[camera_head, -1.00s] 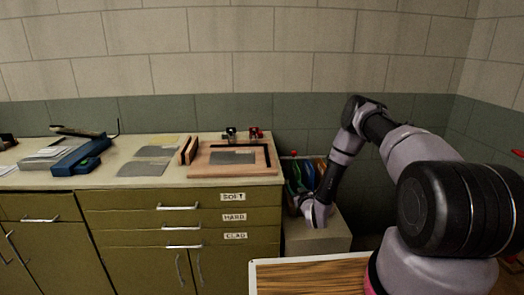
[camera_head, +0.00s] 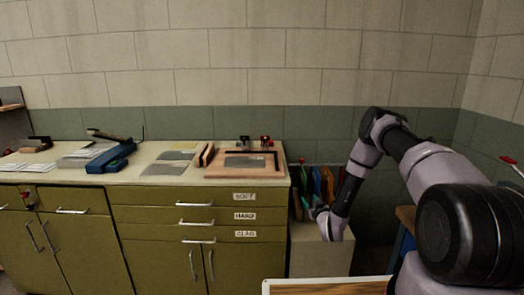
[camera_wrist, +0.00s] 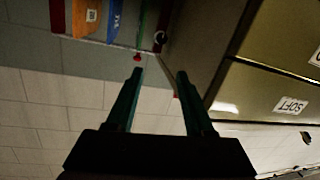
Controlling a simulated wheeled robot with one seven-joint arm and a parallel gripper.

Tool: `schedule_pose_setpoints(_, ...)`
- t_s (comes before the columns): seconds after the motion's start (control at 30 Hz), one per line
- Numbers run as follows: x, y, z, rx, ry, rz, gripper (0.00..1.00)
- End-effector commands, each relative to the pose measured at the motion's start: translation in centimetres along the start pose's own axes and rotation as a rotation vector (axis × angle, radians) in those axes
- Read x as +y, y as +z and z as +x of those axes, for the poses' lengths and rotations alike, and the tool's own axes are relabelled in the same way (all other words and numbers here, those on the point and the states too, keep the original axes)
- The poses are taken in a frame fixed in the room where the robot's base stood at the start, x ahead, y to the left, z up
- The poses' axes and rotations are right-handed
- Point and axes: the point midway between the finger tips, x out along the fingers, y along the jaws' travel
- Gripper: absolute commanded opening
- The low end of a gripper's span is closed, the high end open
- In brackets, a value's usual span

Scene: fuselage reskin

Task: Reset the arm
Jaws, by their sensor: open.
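My arm is folded at the right of the head view, with its forearm pointing down. My gripper (camera_head: 319,210) is at its lower end, beside the right end of the counter and in front of a set of upright coloured sheets or folders (camera_head: 318,183). In the wrist view my gripper (camera_wrist: 159,73) shows two dark parallel fingers set apart with nothing between them. The folders (camera_wrist: 114,20) show upside down beyond the fingertips there.
Green drawer cabinets (camera_head: 160,222) labelled SOFT, HARD and CLAD stand left of my gripper. On the counter lie a wooden board (camera_head: 228,171), grey sheets (camera_head: 164,169) and a blue tool (camera_head: 110,160). A pale box (camera_head: 318,255) stands below the folders. A wood-topped surface (camera_head: 330,287) is at the bottom edge.

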Motion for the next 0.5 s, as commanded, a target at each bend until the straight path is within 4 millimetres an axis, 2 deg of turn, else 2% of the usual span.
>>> schedule_pose_setpoints(0.27, 1.6, -3.6, 1.5, -0.035, -0.001, 0.016, 0.53)
schedule_pose_setpoints(0.37, 2.4, -5.5, 2.0, -0.056, -0.001, 0.025, 0.53)
schedule_pose_setpoints(0.5, 3.6, -9.0, 2.8, -0.094, 0.000, 0.041, 0.53)
